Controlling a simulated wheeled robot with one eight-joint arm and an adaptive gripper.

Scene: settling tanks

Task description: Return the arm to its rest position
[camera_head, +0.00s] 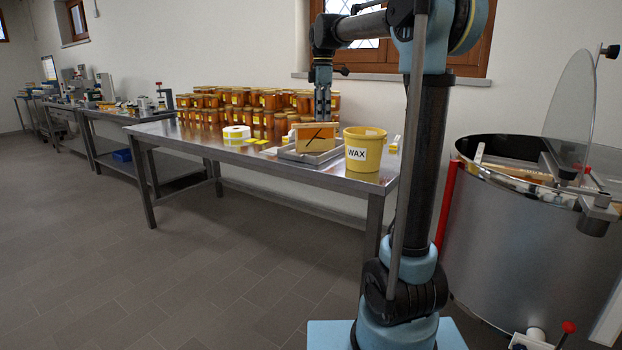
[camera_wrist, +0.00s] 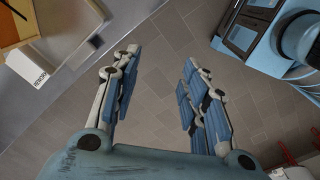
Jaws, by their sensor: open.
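My gripper (camera_head: 323,104) hangs down from my arm in the head view, in front of the honey jars and above the frame box on the steel table. In the wrist view my gripper (camera_wrist: 157,80) shows two blue-padded fingers spread apart with nothing between them. Bare floor shows below the gap. My arm rises on its column at the right of the head view and reaches left over the table.
The steel table (camera_head: 262,167) carries several honey jars (camera_head: 262,124), a label roll (camera_head: 236,133), a framed box (camera_head: 315,137) on a tray (camera_head: 303,157) and a yellow wax bucket (camera_head: 363,154). A steel drum (camera_head: 515,250) stands at right. Floor at left is clear.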

